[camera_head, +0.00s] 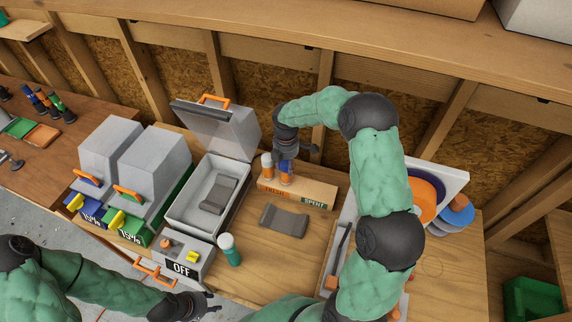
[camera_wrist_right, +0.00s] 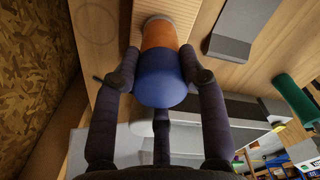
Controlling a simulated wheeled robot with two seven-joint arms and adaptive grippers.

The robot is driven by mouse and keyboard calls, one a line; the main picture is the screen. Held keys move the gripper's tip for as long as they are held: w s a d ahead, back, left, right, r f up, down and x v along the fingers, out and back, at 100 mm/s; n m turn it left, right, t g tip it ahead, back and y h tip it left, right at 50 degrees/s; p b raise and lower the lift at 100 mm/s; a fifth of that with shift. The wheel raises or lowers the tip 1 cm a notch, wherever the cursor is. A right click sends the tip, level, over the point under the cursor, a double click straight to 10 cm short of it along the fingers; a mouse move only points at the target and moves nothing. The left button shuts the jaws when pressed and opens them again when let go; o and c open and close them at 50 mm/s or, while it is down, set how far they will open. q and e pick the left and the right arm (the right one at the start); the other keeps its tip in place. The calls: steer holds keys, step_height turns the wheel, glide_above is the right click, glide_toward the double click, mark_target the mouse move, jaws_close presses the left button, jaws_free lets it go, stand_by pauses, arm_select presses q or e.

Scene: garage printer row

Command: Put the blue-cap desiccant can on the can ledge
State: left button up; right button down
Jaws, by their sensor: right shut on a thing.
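The blue-cap desiccant can (camera_wrist_right: 160,78) has an orange body and a pale far end in the right wrist view. My right gripper (camera_wrist_right: 160,75) is shut on it, with fingers on both sides of the blue cap. In the head view the can (camera_head: 286,178) is partly hidden under my right gripper (camera_head: 287,156), at the wooden can ledge (camera_head: 322,192) with FRESH and SPENT labels. It is at the FRESH side; whether it rests on the ledge I cannot tell. My left gripper (camera_head: 203,303) is at the bottom edge, away from the ledge, its fingers unclear.
An orange can with a white top (camera_head: 267,166) stands close left of the held can. A grey open-lidded box (camera_head: 178,205) is left of the ledge. A green white-topped can (camera_head: 230,250) and a grey holder (camera_head: 283,218) are in front. Spools (camera_head: 457,214) are at right.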

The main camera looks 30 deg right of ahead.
steer(key=shift+f, duration=0.1)
steer(key=shift+f, duration=0.1)
steer(key=c, duration=1)
jaws_free()
step_height(320, 180, up, 12)
steer(key=shift+r+p, duration=0.2)
steer(key=shift+p, duration=0.25)
